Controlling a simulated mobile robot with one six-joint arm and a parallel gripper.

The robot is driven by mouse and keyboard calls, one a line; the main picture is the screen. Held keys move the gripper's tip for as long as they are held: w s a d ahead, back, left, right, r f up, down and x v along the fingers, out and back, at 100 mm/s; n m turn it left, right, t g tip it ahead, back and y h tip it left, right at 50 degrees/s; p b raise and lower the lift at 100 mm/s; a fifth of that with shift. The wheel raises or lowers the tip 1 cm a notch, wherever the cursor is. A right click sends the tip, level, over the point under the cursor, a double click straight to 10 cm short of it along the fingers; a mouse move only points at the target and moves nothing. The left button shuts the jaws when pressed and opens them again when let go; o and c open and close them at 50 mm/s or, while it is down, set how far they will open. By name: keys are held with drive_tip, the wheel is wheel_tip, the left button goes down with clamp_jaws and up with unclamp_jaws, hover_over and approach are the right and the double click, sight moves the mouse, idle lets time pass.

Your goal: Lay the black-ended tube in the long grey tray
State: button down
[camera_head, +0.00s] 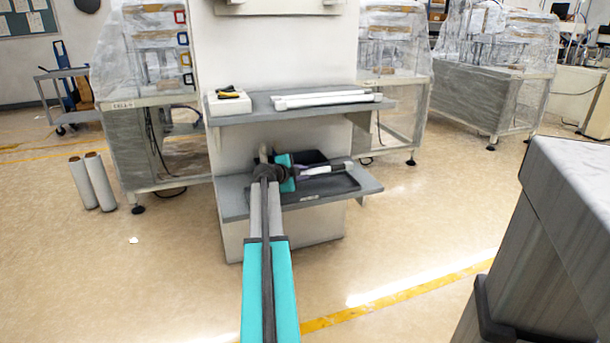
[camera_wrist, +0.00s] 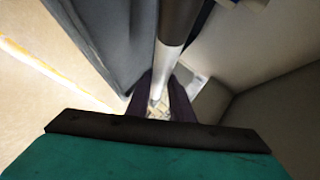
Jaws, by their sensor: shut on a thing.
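My gripper (camera_head: 308,172) reaches over the lower shelf and is shut on the black-ended tube (camera_head: 325,168), a pale tube with a dark end at its right. In the wrist view the tube (camera_wrist: 177,25) runs lengthwise between the dark fingers of my gripper (camera_wrist: 160,98). The long grey tray (camera_head: 335,188) is a dark, shallow tray on the lower shelf. The tube appears over the tray, roughly along its length; I cannot tell whether it touches the tray. My wrist hides the tray's left part.
The upper shelf (camera_head: 290,113) overhangs behind, bearing white tubes (camera_head: 325,99) and a white box (camera_head: 229,105) with a yellow-and-black tool (camera_head: 228,92). Two white rolls (camera_head: 92,181) stand on the floor at left. A grey cabinet (camera_head: 570,220) stands at right. The floor between is clear.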

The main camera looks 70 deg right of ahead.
drive_tip(key=shift+w+d+f+b, duration=0.35)
drive_tip(key=shift+d+f+b, duration=0.1)
drive_tip(key=shift+f+b, duration=0.5)
drive_tip(key=shift+w+d+f+b, duration=0.4)
drive_tip(key=shift+f+b, duration=0.3)
drive_tip(key=shift+f, duration=0.3)
drive_tip(key=shift+w+d+f+b, duration=0.3)
drive_tip(key=shift+d+f+b, duration=0.2)
drive_tip(key=shift+f+b, duration=0.45)
drive_tip(key=c, duration=1.5)
unclamp_jaws()
drive_tip(key=shift+a, duration=0.1)
drive_tip(key=shift+p+v, duration=1.5)
drive_tip(key=shift+v, duration=5.35)
